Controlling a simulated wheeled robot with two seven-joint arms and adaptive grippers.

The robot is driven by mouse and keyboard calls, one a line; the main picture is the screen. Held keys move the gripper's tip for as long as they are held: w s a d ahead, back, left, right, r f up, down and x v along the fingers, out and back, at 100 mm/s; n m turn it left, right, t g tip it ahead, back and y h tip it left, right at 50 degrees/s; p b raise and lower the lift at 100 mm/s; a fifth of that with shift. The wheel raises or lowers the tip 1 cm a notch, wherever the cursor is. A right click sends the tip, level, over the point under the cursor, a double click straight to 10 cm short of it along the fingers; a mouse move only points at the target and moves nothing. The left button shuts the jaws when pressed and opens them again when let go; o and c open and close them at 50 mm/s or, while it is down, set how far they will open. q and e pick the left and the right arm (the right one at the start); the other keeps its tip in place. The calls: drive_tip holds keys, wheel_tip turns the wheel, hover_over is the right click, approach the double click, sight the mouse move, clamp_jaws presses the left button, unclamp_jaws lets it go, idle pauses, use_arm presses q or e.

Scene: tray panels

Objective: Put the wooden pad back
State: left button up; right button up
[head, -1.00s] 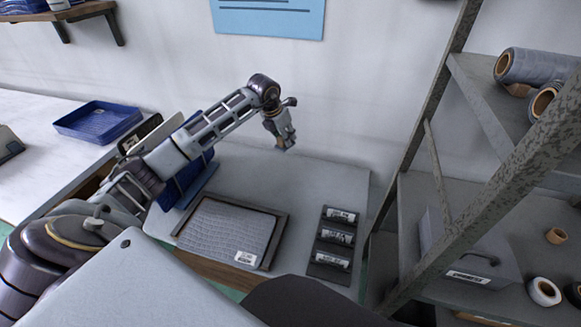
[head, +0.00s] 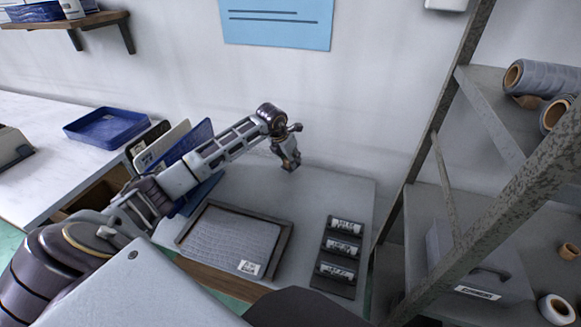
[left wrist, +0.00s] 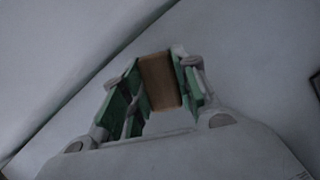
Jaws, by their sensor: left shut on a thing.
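The wooden pad (left wrist: 160,84) is a small plain brown block, seen in the left wrist view between the green-lined fingers of my left gripper (head: 290,165). The gripper is shut on it. In the head view the gripper points down over the back part of the grey worktop (head: 335,190), near the wall. The pad cannot be made out clearly there, and I cannot tell whether it touches the surface. My right gripper is not in view.
A framed tray with a grey textured mat (head: 235,240) lies in front of the gripper. A dark labelled holder (head: 338,262) lies at its right. Upright panels (head: 165,148) stand at the left, under my arm. A metal shelf rack (head: 440,170) bounds the right side.

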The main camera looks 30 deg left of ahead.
use_arm(q)
drive_tip(key=shift+f, duration=0.1)
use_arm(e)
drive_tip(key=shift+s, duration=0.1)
use_arm(q)
drive_tip(key=shift+f, duration=1.85)
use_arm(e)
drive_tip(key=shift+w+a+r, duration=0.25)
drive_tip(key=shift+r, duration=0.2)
use_arm(q)
drive_tip(key=shift+f, duration=0.1)
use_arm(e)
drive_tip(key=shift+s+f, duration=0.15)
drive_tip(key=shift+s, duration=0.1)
use_arm(q)
drive_tip(key=o, duration=0.9)
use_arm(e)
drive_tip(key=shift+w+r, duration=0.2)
